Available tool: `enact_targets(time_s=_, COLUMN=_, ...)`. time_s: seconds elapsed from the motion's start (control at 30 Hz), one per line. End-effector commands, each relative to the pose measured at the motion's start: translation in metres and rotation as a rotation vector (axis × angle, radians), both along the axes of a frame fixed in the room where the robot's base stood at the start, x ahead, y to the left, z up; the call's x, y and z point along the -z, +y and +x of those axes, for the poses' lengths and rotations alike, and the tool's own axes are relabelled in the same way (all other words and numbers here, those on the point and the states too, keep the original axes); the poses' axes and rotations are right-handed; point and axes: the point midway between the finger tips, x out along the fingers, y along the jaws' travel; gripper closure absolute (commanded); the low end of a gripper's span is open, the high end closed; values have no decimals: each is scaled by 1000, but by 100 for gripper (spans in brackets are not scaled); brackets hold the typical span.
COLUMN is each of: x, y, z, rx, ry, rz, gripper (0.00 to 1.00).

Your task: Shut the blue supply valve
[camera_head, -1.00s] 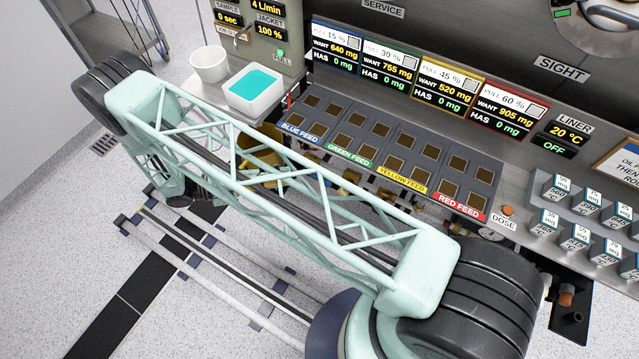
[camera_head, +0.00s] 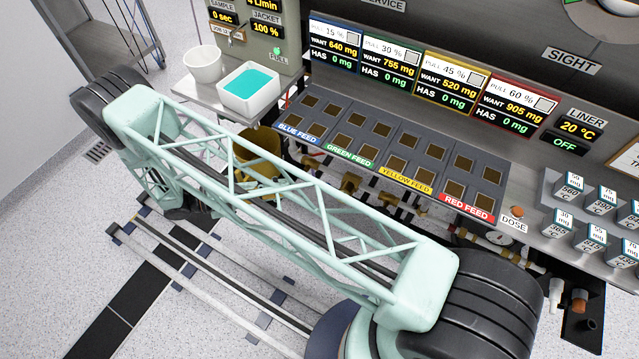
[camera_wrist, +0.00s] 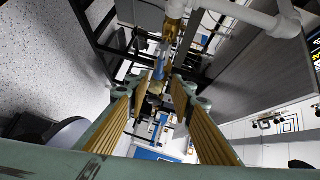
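My gripper (camera_wrist: 162,95) shows in the wrist view with its two ribbed, gold-padded fingers apart. It is open. A small blue part (camera_wrist: 159,68), which looks like the blue valve's handle, lies ahead of the gap between the fingertips, in line with brass fittings (camera_wrist: 172,28). I cannot tell whether a fingertip touches it, or how the handle is turned. In the head view my arm's green truss crosses the picture and the gripper cannot be made out. The BLUE FEED label (camera_head: 298,133) marks the left end of the feed panel.
Brass valves and piping (camera_head: 350,183) run below the feed panel. A yellow container (camera_head: 256,150) stands behind my arm. A white cup (camera_head: 202,64) and a tub of teal liquid (camera_head: 248,90) stand on a side shelf. A white pipe (camera_wrist: 250,17) crosses the wrist view's top right.

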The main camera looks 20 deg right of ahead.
Motion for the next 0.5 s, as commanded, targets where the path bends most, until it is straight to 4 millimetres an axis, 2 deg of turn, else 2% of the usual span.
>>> enact_targets(time_s=0.27, x=2, y=-9, z=-1, rx=1, ry=0, rz=0, gripper=78)
enact_targets(time_s=0.5, x=5, y=-31, z=-3, rx=1, ry=1, rz=-1, gripper=78)
